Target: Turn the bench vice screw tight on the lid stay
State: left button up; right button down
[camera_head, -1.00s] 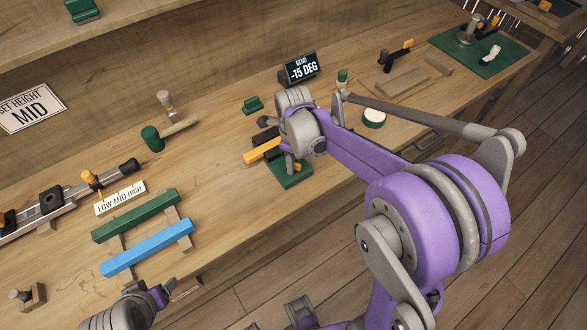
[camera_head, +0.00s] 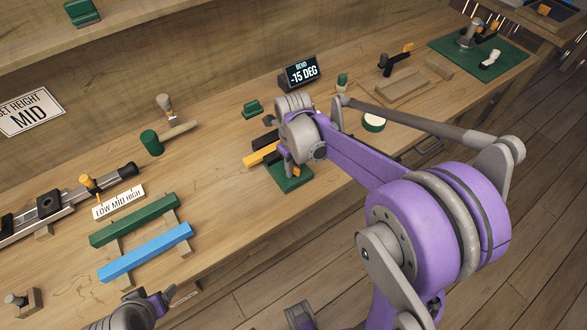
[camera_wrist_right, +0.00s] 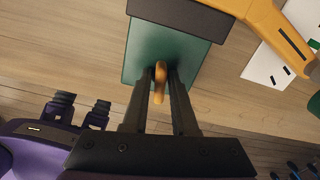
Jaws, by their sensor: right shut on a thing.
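The bench vice stands on a green base (camera_head: 292,178) near the middle of the bench's front edge. My right gripper (camera_head: 290,160) is down over it, and the wrist hides most of the vice. In the right wrist view, the fingers (camera_wrist_right: 160,85) are shut on a small orange handle (camera_wrist_right: 160,75), seemingly the vice screw's, above the green base (camera_wrist_right: 152,50). An orange bar (camera_head: 262,154), seemingly the lid stay, sticks out left of the vice; an angled orange bar (camera_wrist_right: 265,28) shows in the wrist view. My left gripper (camera_head: 168,295) is at the bottom left, its jaw gap unclear.
A display (camera_head: 301,72) reads "BEND -15 DEG". Left are a green bar (camera_head: 135,220), a blue bar (camera_head: 145,252), a slide rail (camera_head: 75,200) and a green-headed mallet (camera_head: 152,141). A white-topped round item (camera_head: 374,122) and a wooden tray (camera_head: 400,90) lie to the right.

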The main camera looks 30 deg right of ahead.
aim_at(294, 166)
jog(key=shift+m, duration=0.3)
jog(key=shift+m, duration=1.1)
jog(key=c, duration=1)
grip_release()
jog(key=shift+o, duration=0.2)
jog(key=shift+r, duration=0.1)
jog(key=shift+r+p, duration=1.5)
jog(key=shift+r, duration=0.95)
